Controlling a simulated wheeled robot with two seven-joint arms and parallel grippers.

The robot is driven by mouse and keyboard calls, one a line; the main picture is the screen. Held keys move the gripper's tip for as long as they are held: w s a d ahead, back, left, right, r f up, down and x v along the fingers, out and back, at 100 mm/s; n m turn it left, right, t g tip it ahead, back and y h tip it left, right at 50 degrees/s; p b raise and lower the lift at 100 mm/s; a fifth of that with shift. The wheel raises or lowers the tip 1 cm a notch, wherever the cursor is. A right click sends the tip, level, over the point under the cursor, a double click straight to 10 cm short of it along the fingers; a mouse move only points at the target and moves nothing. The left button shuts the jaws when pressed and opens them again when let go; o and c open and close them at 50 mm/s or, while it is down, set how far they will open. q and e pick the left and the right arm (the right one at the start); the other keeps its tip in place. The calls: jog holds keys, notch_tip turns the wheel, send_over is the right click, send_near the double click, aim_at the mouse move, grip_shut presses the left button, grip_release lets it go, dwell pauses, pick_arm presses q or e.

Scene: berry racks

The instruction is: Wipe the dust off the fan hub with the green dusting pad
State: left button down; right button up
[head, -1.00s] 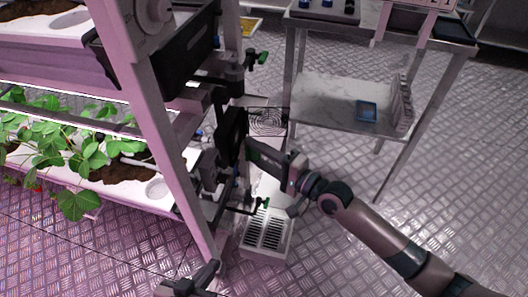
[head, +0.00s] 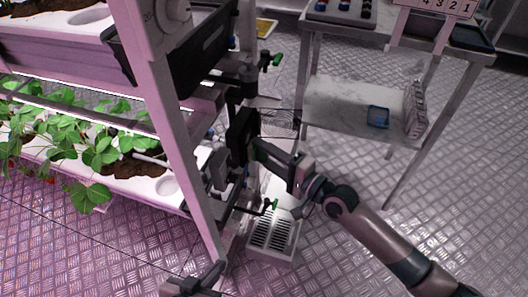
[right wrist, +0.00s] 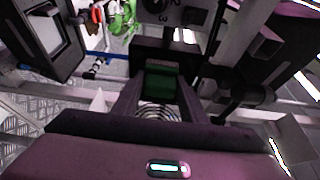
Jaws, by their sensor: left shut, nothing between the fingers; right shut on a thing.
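The fan (head: 281,122) shows as a dark wire grille beside the rack post, behind my right gripper. Its rings also show in the right wrist view (right wrist: 158,111), just below the pad. I cannot make out the hub or any dust. My right gripper (head: 260,152) is shut on the green dusting pad (right wrist: 162,82), which sits between its fingers in front of the grille. I cannot tell whether the pad touches the fan. My left gripper (head: 216,270) is shut and empty low at the bottom edge, away from the fan.
A white rack post (head: 165,110) and black brackets (head: 240,130) stand close left of my right gripper. Strawberry plants (head: 95,150) grow on the rack at left. A slotted white box (head: 272,238) is below.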

jog(key=shift+w+a, duration=0.3)
jog(key=shift+a, duration=0.55)
dwell(0.3)
jog(key=shift+w+d+f+b, duration=0.1)
jog(key=shift+w+d+b, duration=0.2)
jog(key=shift+w, duration=0.3)
jog(key=shift+w+d+b, duration=0.15)
jog(key=shift+w+b, duration=0.2)
jog(key=shift+w, duration=0.25)
jog(key=shift+w+d, duration=0.2)
jog(key=shift+w, duration=0.25)
jog(key=shift+w+d+b, duration=0.25)
jog(key=shift+w+b, duration=0.7)
jog(key=shift+b, duration=0.05)
jog(key=shift+w+d+b, duration=0.2)
jog(key=shift+w+b, duration=0.3)
jog(key=shift+w, duration=0.3)
